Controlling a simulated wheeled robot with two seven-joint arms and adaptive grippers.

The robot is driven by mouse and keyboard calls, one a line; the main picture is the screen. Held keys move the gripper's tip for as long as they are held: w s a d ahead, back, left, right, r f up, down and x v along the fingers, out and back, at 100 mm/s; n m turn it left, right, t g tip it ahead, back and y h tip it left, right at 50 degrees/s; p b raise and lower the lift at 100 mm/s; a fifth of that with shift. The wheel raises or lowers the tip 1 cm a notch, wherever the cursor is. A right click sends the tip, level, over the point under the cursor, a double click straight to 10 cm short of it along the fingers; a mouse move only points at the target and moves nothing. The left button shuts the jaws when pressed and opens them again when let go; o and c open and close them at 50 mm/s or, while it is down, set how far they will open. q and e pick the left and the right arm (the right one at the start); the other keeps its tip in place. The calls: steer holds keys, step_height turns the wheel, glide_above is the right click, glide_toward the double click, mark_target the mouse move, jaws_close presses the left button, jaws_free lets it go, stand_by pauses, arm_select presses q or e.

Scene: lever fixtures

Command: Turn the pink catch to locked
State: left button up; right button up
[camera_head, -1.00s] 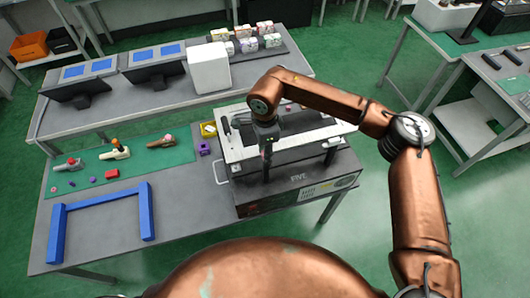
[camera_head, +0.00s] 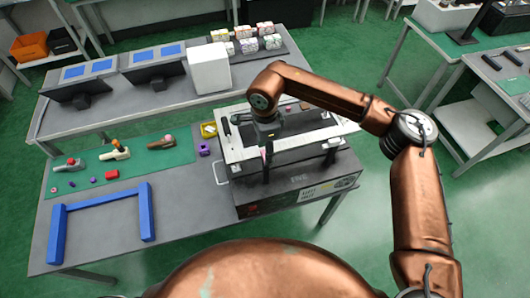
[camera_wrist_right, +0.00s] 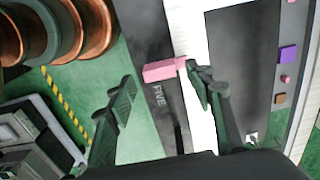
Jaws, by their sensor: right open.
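The pink catch (camera_wrist_right: 165,70) shows in the right wrist view as a short bar at the edge of the dark fixture marked FIVE (camera_wrist_right: 160,97). Its right end meets the pale strip. My right gripper (camera_wrist_right: 160,92) is open, with one finger on each side of the catch in the picture. The right finger is close to the catch's right end; I cannot tell whether they touch. In the head view my right gripper (camera_head: 268,155) is over the front side of the fixture (camera_head: 300,190), and the catch is mostly hidden there. My left gripper is not in view.
Purple (camera_wrist_right: 287,54) and orange (camera_wrist_right: 279,99) pieces sit on the panel at right in the wrist view. In the head view, a blue frame (camera_head: 105,220), several lever fixtures on a green mat (camera_head: 130,168) and a white box (camera_head: 208,68) stand left of and behind the fixture.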

step_height(320, 180, up, 10)
stand_by(0.3)
steer(key=shift+a, duration=0.1)
stand_by(0.4)
